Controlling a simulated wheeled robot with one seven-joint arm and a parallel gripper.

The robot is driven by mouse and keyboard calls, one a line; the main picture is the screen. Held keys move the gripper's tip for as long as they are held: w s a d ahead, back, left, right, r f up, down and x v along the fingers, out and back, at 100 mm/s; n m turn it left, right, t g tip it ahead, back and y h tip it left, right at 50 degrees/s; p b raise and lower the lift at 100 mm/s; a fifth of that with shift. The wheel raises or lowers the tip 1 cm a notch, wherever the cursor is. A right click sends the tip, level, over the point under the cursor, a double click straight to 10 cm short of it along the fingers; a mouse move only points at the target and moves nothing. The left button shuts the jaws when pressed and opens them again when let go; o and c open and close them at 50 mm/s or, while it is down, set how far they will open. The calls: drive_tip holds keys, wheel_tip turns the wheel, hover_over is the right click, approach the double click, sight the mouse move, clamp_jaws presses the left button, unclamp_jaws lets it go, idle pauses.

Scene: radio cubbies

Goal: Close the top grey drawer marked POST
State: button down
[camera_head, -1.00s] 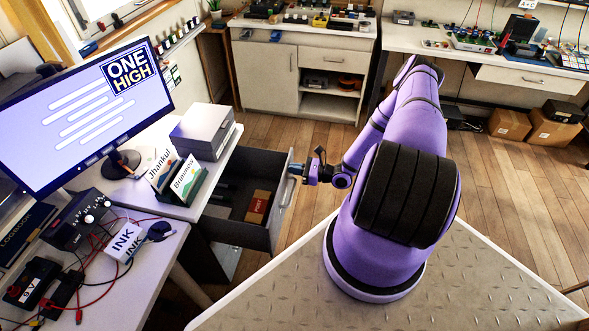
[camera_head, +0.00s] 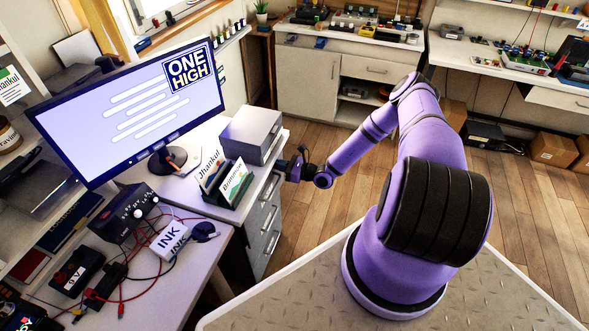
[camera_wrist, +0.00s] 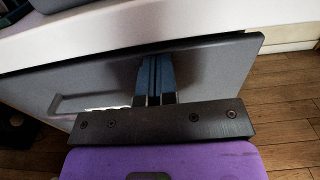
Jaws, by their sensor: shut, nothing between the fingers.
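The top grey drawer (camera_head: 269,189) is in the stack under the white desk, and its front now lies close against the cabinet. Its inside and the POST marking are hidden. In the wrist view its grey front (camera_wrist: 205,68) spans the picture below the white desk edge, with a dark line along its top. I cannot tell whether it is fully flush. The drawer's handle (camera_wrist: 85,101) is left of my fingers. My gripper (camera_head: 285,167) is shut and empty at the drawer front. In the wrist view its blue-grey fingers (camera_wrist: 155,75) are together against or just before that front.
More grey drawers (camera_head: 262,240) lie below. A grey box (camera_head: 251,134) and name cards (camera_head: 225,180) stand on the desk above, near the monitor (camera_head: 130,110). Wooden floor (camera_head: 315,200) to the right of the drawers is clear.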

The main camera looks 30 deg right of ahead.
drive_tip(key=x, duration=0.3)
drive_tip(key=shift+r, duration=0.2)
idle(0.3)
